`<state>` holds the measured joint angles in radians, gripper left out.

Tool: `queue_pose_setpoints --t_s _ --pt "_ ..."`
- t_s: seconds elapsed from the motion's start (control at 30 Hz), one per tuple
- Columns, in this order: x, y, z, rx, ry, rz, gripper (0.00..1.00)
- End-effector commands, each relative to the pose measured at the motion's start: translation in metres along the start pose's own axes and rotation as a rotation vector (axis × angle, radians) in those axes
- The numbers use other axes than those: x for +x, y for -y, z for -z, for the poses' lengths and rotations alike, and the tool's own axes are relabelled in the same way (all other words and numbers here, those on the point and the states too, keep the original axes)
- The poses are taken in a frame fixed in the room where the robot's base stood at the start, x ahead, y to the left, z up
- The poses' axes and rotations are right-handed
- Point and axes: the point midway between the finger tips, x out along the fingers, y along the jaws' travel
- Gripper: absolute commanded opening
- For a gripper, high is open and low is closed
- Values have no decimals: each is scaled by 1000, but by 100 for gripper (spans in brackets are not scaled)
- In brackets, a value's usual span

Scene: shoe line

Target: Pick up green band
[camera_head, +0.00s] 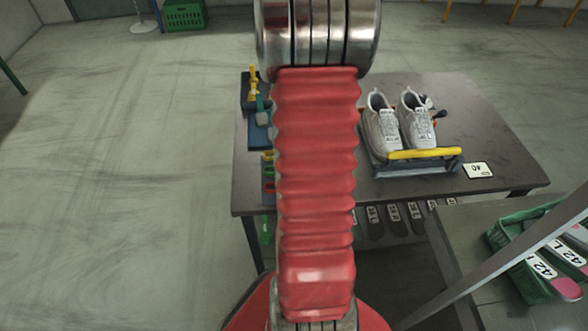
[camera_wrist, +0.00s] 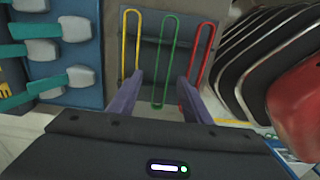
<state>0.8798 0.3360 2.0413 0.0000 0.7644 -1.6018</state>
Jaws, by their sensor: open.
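In the wrist view the green band (camera_wrist: 161,60) is a long thin loop against a dark grey panel, between a yellow band (camera_wrist: 122,45) on the left and a red band (camera_wrist: 197,45) on the right. My gripper (camera_wrist: 160,76) is open, its two purple fingers apart with the green band's lower part showing between them. The left fingertip is near the yellow band and the right one near the red band. I cannot tell how far the tips are from the panel. In the head view my red arm blocks much of the table, and the gripper is not seen there.
In the wrist view a blue holder with teal-and-grey pieces (camera_wrist: 79,75) stands left, and dark curved shapes (camera_wrist: 250,50) lie right. In the head view a pair of white shoes (camera_head: 383,132) sits in a stand on the table (camera_head: 500,150). A green crate (camera_head: 503,240) is at right.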

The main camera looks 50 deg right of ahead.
Motion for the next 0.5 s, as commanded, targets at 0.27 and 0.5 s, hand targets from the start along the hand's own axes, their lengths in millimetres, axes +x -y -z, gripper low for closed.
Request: queue_pose_setpoints --t_s 0.27,0.5 --pt "20 4 -2 1 0 3 45" --pt "48 5 -3 1 0 2 45"
